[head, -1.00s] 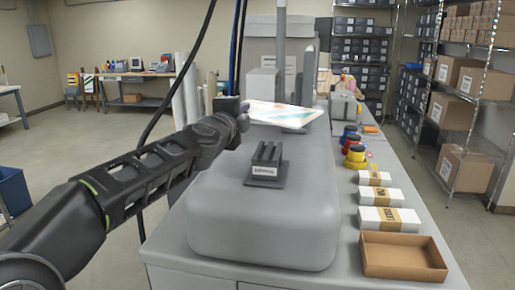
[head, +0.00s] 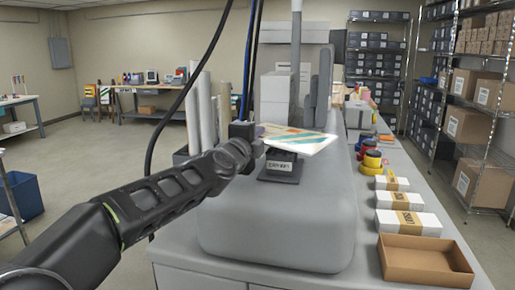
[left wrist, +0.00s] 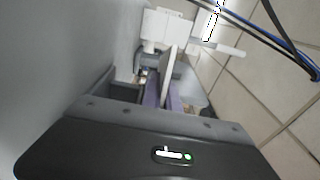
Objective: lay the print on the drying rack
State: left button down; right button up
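The print (head: 300,140), a white sheet with teal and orange patches, is held by one edge in my left gripper (head: 256,146). In the left wrist view the print (left wrist: 168,66) shows nearly edge-on between the fingers (left wrist: 164,98). A small dark stand with a label (head: 280,167), apparently the drying rack, is on the rounded grey housing (head: 275,225). The print overlaps the stand's top in the head view and hides its slots. I cannot tell whether they touch. My right gripper is not in view.
Right of the housing, the counter holds an open cardboard tray (head: 425,260), white banded boxes (head: 408,222) and yellow and red rolls (head: 372,160). Upright grey posts (head: 297,70) and rolls stand behind. Black and blue cables (head: 195,85) hang near my left arm.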

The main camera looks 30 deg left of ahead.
pick_arm(q)
jog(key=shift+f, duration=0.75)
jog(key=shift+f+b, duration=0.15)
jog(key=shift+b, duration=0.15)
jog(key=c, duration=1.6)
grip_release()
jog(key=shift+r, duration=0.25)
jog(key=s, duration=0.4)
jog(key=s+d, duration=0.1)
jog(key=s, duration=0.3)
jog(key=s+d, duration=0.1)
jog(key=s, duration=0.2)
jog(key=shift+s+f, duration=0.1)
jog(key=shift+s, duration=0.3)
